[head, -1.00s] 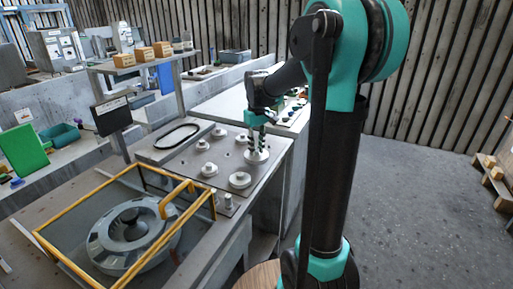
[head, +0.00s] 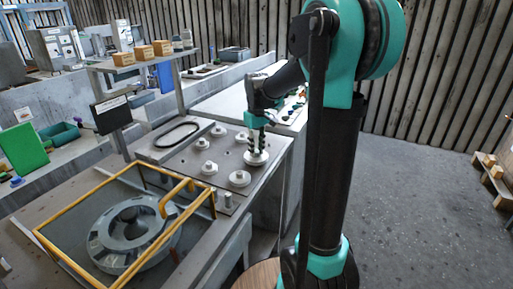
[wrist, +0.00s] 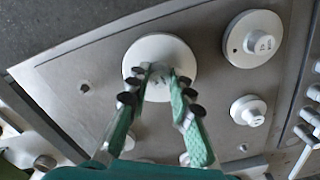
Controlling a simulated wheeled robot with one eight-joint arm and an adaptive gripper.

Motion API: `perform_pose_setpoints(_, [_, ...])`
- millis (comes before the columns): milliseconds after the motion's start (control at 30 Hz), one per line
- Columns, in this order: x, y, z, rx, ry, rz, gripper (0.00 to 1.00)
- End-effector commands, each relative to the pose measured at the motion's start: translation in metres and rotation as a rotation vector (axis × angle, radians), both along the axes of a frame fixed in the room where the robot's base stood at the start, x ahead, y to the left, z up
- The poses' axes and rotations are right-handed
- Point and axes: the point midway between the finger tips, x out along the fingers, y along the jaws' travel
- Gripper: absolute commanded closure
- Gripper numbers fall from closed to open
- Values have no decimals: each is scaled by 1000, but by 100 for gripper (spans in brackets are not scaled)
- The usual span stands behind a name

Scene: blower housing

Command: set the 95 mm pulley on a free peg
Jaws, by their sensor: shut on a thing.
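My gripper (head: 257,150) points down at the right side of the grey peg plate (head: 180,158). It is shut on the hub of a pale, round pulley (head: 257,160). In the wrist view the fingers (wrist: 159,78) close on the hub of this pulley (wrist: 160,48), and its flat disc shows around the fingertips. The hub marking is too small to read. I cannot tell whether the disc touches the plate, and what lies beneath it is hidden. A large pulley (wrist: 253,38) and a smaller one (wrist: 249,111) sit to the right in the wrist view.
Several other pulleys stand on the plate, including one at the front (head: 240,179). A short metal post (head: 228,200) stands near the front edge. A black belt (head: 177,135) lies at the back left. A yellow guard frame (head: 100,187) surrounds the round blower housing (head: 105,240).

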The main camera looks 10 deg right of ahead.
Motion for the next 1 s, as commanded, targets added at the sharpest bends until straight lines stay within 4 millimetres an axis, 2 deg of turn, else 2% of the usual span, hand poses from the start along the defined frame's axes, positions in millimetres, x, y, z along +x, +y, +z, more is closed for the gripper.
perform_pose_setpoints(1000, [0, 0, -10, 0, 0, 0, 100])
